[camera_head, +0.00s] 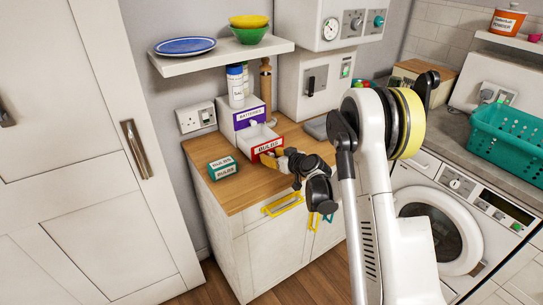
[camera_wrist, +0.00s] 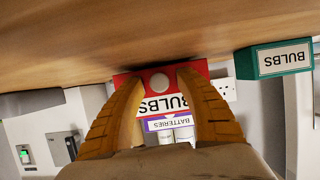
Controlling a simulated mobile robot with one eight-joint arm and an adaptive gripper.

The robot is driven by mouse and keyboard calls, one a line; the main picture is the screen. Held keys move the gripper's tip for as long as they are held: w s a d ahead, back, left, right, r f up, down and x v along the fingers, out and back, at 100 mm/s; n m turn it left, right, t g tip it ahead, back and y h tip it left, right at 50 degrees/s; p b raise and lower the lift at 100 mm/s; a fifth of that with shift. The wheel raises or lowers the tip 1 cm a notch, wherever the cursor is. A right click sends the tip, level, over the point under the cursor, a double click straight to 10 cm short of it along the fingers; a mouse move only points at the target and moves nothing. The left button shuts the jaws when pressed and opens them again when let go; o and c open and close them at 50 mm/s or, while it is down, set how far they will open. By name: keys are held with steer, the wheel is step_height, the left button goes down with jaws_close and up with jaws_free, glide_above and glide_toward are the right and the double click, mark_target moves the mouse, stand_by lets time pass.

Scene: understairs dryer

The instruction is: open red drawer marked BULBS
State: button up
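The red drawer marked BULBS (camera_head: 268,147) is the lower drawer of a small box unit on the wooden worktop. It stands pulled out, with its pale inside (camera_head: 256,135) showing in the head view. In the wrist view, which is upside down, its red front (camera_wrist: 157,103) and round white knob (camera_wrist: 159,82) face me. My gripper (camera_head: 277,155) is at the drawer front. Its yellow fingers (camera_wrist: 160,80) are apart, one on each side of the knob, with small gaps visible. Above the red drawer is the purple BATTERIES drawer (camera_head: 249,115), shut.
A green box (camera_head: 222,168) also marked BULBS stands on the worktop (camera_head: 235,197) left of the unit. White and blue containers (camera_head: 236,85) stand on top of the unit. A shelf (camera_head: 220,57) with a plate and bowls hangs above.

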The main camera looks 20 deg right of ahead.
steer(key=v, duration=1.2)
steer(key=s+a+r+m+g+h, duration=0.1)
steer(key=s+a+r+g, duration=0.1)
steer(key=s+a+r, duration=0.4)
steer(key=s+a+r+g, duration=0.2)
steer(key=s+r, duration=0.2)
steer(key=s, duration=0.3)
steer(key=s+m+g+h, duration=0.1)
steer(key=s+m+h, duration=0.1)
steer(key=s, duration=1.7)
steer(key=shift+s+d+r+m+g+h, duration=0.3)
steer(key=shift+d+r+g+h, duration=0.1)
steer(key=shift+h, duration=0.2)
